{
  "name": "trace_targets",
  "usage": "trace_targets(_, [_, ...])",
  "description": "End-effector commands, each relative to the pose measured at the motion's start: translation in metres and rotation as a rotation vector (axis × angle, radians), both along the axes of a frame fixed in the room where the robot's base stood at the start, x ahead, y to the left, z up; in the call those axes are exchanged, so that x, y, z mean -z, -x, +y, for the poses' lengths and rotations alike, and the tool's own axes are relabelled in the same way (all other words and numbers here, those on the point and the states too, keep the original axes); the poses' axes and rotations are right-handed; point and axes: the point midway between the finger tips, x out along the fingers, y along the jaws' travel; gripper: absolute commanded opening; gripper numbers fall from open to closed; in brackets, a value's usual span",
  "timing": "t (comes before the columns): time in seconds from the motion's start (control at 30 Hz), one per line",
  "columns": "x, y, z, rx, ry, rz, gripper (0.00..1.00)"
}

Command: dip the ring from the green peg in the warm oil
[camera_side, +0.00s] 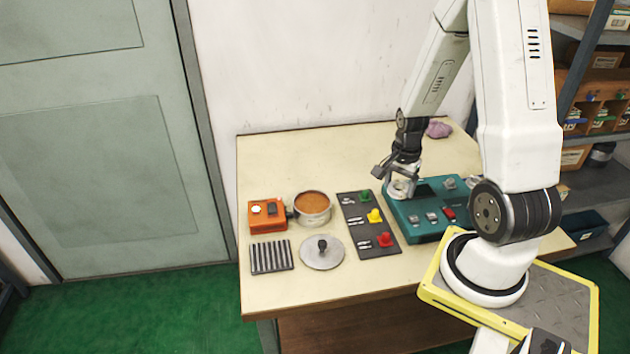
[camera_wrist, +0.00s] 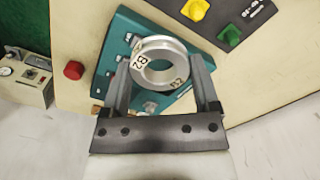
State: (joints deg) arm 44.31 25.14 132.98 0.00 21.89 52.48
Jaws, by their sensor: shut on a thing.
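My gripper (camera_side: 402,172) is shut on a silver metal ring (camera_side: 400,189), which also shows between the fingers in the wrist view (camera_wrist: 144,66) with dark characters on its rim. It is at the left end of the teal device; I cannot tell the exact height. The green peg (camera_side: 365,197) stands at the far end of a dark board (camera_side: 352,218) and shows no ring; it is also in the wrist view (camera_wrist: 229,37). The pot (camera_side: 314,219) of brown oil (camera_side: 312,202) stands left of the board, uncovered.
Yellow (camera_side: 374,216) and red (camera_side: 385,240) pegs stand on the board. An orange box (camera_side: 267,215) is beside the pot. A round lid (camera_side: 322,257) and striped rack (camera_side: 271,257) lie in front. The back left table is clear.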

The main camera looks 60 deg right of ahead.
Motion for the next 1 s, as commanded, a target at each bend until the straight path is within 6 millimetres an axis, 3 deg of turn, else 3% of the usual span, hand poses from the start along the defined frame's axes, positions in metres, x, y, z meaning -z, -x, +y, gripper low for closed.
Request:
trace_targets(0.67, [0.001,-0.007,-0.001,-0.015,0.001,-0.001,0.04])
trace_targets(0.87, [0.004,-0.033,-0.001,-0.079,0.001,-0.002,0.04])
trace_targets(1.0, [0.009,-0.065,0.001,-0.154,0.001,-0.001,0.04])
